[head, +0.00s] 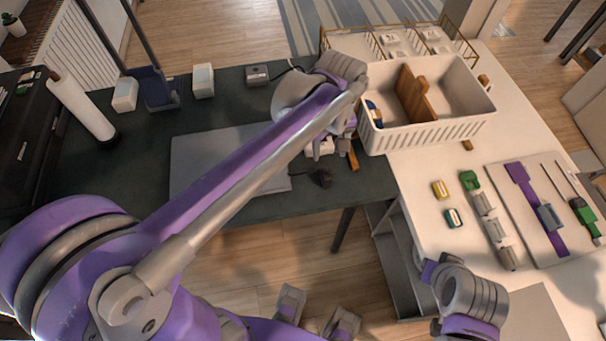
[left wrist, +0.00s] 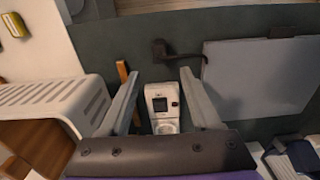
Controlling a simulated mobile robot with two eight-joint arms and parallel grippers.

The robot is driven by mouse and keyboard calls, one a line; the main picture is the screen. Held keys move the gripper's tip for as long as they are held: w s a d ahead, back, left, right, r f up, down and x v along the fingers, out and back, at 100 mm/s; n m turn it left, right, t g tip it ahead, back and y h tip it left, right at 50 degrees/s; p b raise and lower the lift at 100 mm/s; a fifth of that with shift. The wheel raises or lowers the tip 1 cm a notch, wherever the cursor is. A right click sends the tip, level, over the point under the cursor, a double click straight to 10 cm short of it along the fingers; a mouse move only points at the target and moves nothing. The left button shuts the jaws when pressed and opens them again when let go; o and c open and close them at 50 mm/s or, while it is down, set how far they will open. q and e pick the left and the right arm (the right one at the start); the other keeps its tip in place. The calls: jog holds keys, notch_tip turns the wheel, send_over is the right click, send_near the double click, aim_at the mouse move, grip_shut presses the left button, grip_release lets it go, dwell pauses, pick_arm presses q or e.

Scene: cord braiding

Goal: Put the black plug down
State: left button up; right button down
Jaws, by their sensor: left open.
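The black plug (head: 321,178) lies on the dark table near its front edge, with a short dark cord running left from it toward the grey mat. It also shows in the left wrist view (left wrist: 160,50), beyond my fingertips. My left gripper (head: 328,148) is over the table beside the white crate. In the left wrist view its two fingers (left wrist: 160,76) are spread apart, and the plug is not between them. A white device with a small dark screen (left wrist: 162,104) shows between the fingers; I cannot tell whether they touch it.
The white slotted crate (head: 440,136) with a wooden board stands right of my left gripper. A grey mat (head: 205,160) lies to the left. An orange-brown stick (head: 353,157) lies beside the plug.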

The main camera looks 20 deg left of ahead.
pick_arm(q)
jog(key=s+a+f+m+t, duration=0.2)
jog(key=s+a+f+m, duration=0.1)
jog(key=s, duration=0.4)
jog(key=s+a+f+m+t, duration=0.3)
jog(key=s, duration=0.5)
jog(key=shift+a+m, duration=0.3)
jog(key=shift+m, duration=0.1)
jog(key=r+p, duration=0.1)
jog(key=r, duration=0.1)
jog(key=w+r+p, duration=0.1)
jog(key=r+p, duration=0.1)
jog(key=shift+w, duration=0.1)
